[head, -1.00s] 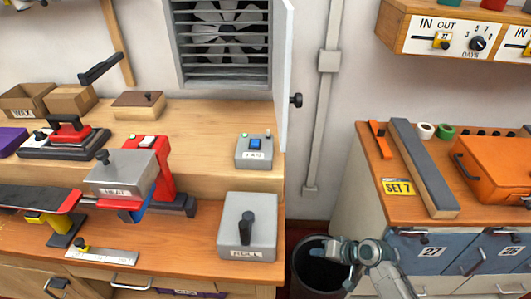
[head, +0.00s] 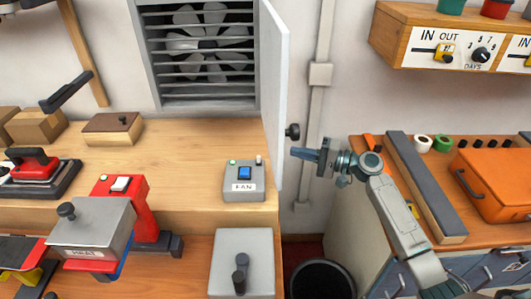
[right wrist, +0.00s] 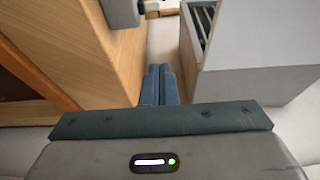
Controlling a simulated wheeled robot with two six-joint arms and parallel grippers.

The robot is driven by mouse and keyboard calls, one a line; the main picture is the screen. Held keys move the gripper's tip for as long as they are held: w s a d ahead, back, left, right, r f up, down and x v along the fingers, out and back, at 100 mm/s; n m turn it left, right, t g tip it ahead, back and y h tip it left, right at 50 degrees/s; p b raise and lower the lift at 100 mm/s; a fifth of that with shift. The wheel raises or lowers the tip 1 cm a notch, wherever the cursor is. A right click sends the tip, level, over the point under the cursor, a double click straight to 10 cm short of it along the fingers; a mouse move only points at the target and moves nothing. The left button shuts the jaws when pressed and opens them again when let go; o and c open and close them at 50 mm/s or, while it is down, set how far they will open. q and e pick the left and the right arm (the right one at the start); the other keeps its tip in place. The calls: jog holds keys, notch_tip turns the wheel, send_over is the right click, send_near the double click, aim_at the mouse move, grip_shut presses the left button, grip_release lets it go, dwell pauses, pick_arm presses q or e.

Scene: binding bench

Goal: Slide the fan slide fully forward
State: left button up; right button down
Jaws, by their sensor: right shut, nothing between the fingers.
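The fan box (head: 243,188) is a grey box labelled FAN on the raised wooden shelf. It has a blue control (head: 245,173), a green light and a small pale stub on top. I cannot tell which of these is the slide or how far it has travelled. My right gripper (head: 297,152) is shut and empty, in the air to the right of the fan box, beyond the shelf's end. Its closed blue fingers (right wrist: 158,85) also show in the right wrist view, apart from anything. My left gripper is not in view.
An open white door panel (head: 275,90) with a black knob (head: 293,132) stands between the fan box and my right gripper. A slatted fan vent (head: 208,50) is behind. A grey lever box (head: 225,260) sits below. A bin (head: 320,280) is on the floor.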

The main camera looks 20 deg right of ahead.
aim_at(259, 160)
jog(key=p+x, duration=0.4)
jog(key=x, duration=0.6)
jog(key=shift+r+p, duration=0.15)
jog(key=shift+p, duration=0.2)
jog(key=s+p, duration=0.1)
jog(key=s+a+p, duration=0.1)
jog(key=shift+s, duration=0.9)
jog(key=shift+f, duration=0.25)
jog(key=shift+w, duration=0.1)
